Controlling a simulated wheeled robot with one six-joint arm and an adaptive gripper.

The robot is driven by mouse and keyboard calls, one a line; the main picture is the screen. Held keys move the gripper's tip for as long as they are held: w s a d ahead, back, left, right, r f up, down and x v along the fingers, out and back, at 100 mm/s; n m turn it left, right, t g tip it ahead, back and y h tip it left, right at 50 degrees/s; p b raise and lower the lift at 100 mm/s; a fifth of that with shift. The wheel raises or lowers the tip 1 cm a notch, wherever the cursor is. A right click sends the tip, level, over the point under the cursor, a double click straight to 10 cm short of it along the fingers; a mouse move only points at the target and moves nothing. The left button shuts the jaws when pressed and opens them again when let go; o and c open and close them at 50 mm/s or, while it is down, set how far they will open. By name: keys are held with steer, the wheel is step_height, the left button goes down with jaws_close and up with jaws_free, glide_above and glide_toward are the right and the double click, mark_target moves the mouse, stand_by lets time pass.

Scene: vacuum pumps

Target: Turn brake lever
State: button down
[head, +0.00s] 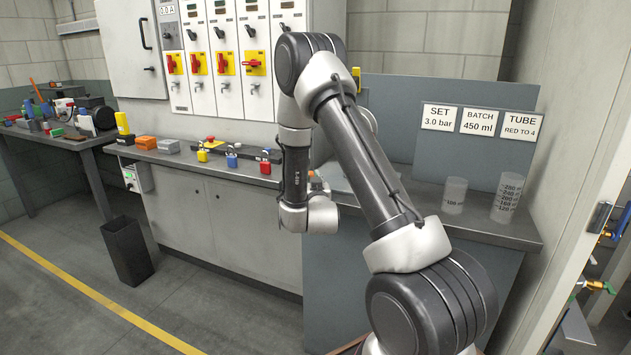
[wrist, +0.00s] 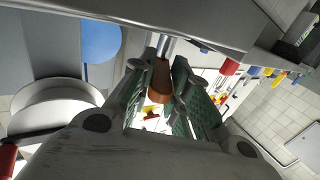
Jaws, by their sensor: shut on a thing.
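In the wrist view, my gripper (wrist: 157,68) has its two green-padded fingers on either side of a brown, tapered grip (wrist: 161,82) on a shiny metal rod (wrist: 166,46). This looks like the brake lever. My gripper is shut on the grip. The rod runs up toward a grey edge, and where it is mounted cannot be made out. In the head view my arm hides the gripper and most of the lever.
The grey bench (head: 470,222) carries two clear measuring beakers (head: 455,195) at right, below a sign panel (head: 474,154). Coloured parts, including a yellow block (head: 203,156), line the bench at left. Switch cabinets (head: 230,100) stand behind. A dark bin (head: 127,252) stands on the floor.

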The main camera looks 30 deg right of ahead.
steer(key=shift+a, duration=0.15)
steer(key=c, duration=1.4)
jaws_free()
steer(key=shift+w, duration=0.1)
steer(key=shift+o, duration=0.2)
steer(key=v, duration=1.2)
steer(key=shift+f, duration=0.1)
